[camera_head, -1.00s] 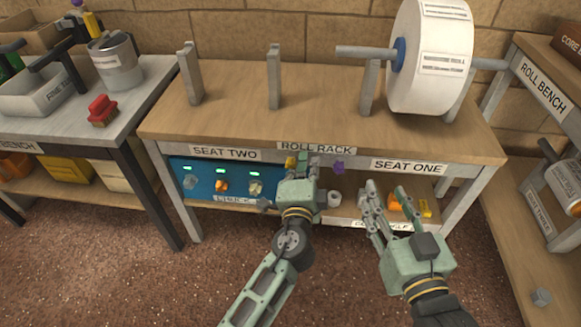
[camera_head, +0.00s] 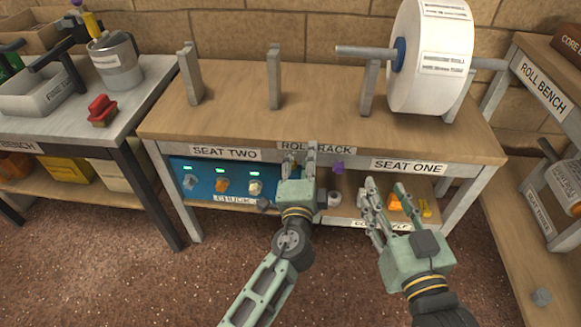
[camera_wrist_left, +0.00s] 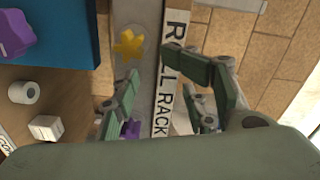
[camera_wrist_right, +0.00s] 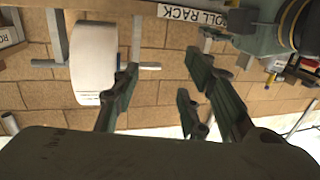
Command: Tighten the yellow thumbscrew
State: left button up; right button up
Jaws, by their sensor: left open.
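The yellow thumbscrew (camera_wrist_left: 129,45) is a star-shaped knob on the grey front rail beside the ROLL RACK label in the left wrist view. In the head view it is hidden behind my left gripper (camera_head: 299,155). In the left wrist view, my left gripper (camera_wrist_left: 152,68) is open and empty, its fingers apart and the thumbscrew just beyond their tips, off toward the left finger. I see no contact. My right gripper (camera_head: 385,187) is open and empty in front of the shelf under SEAT ONE. It also shows open in the right wrist view (camera_wrist_right: 160,72).
A purple knob (camera_head: 338,168) sits on the rail right of my left gripper. A blue panel (camera_head: 205,181) with lights and knobs is under SEAT TWO. A large white roll (camera_head: 430,60) hangs above the wooden bench top (camera_head: 240,110).

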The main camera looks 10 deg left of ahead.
jog(key=shift+s+f, duration=0.15)
jog(key=shift+f, duration=0.1)
pick_arm(q)
jog(key=s, duration=0.4)
pick_arm(e)
jog(key=shift+w+r, duration=0.2)
jog(key=shift+r, duration=0.5)
jog(key=shift+f, duration=0.1)
